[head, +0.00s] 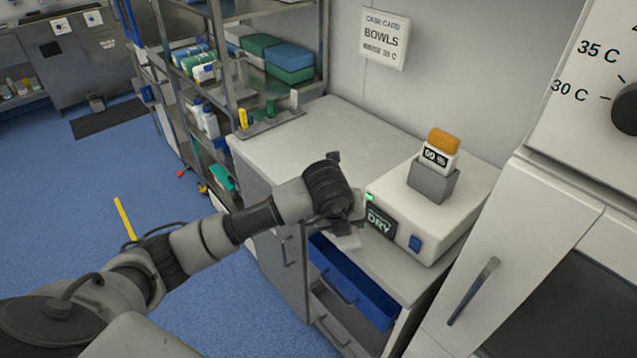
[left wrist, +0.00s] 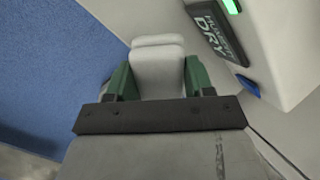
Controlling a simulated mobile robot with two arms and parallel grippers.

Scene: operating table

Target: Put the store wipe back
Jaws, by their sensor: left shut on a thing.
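The store wipe, a pale folded pad, shows in the left wrist view (left wrist: 157,72) between the two green fingers of my left gripper (left wrist: 155,85). The gripper is shut on it. In the head view my left gripper (head: 343,222) is at the front edge of the counter, just left of the DRY display, and a pale piece of the wipe (head: 348,240) shows below it. The gripper hides most of the wipe there. My right gripper is in neither view.
A white machine (head: 455,205) with a lit DRY display stands on the counter (head: 310,130). A grey holder (head: 432,183) with an orange-topped block (head: 443,142) sits on it. A blue drawer (head: 352,285) is open below. Shelves (head: 245,80) with boxes stand behind.

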